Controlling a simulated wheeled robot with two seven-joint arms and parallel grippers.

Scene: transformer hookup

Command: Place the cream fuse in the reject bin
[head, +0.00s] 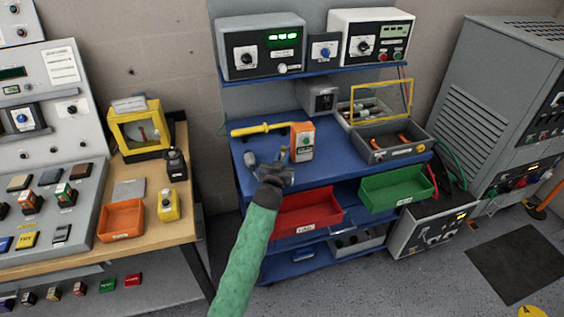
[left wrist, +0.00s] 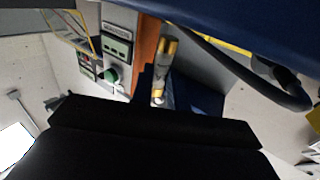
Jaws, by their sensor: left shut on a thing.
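My left gripper (head: 274,170) is at the front left of the blue bench, with its green-sleeved arm coming up from below. It is shut on a small cylindrical fuse (left wrist: 163,68), which has gold end caps and a pale body that looks greyish in the shade of the left wrist view. In the head view the fuse (head: 283,154) shows only as a thin upright piece at the jaws. A red bin (head: 308,213) with a small white label sits below and right of the gripper. The label is too small to read. My right gripper is out of view.
A green bin (head: 397,188) stands right of the red one. An orange-and-white meter (head: 302,142) and a yellow-handled tool (head: 262,129) are on the bench close behind the gripper. An open grey case (head: 391,148) is at the bench's right. An orange tray (head: 122,219) is on the left table.

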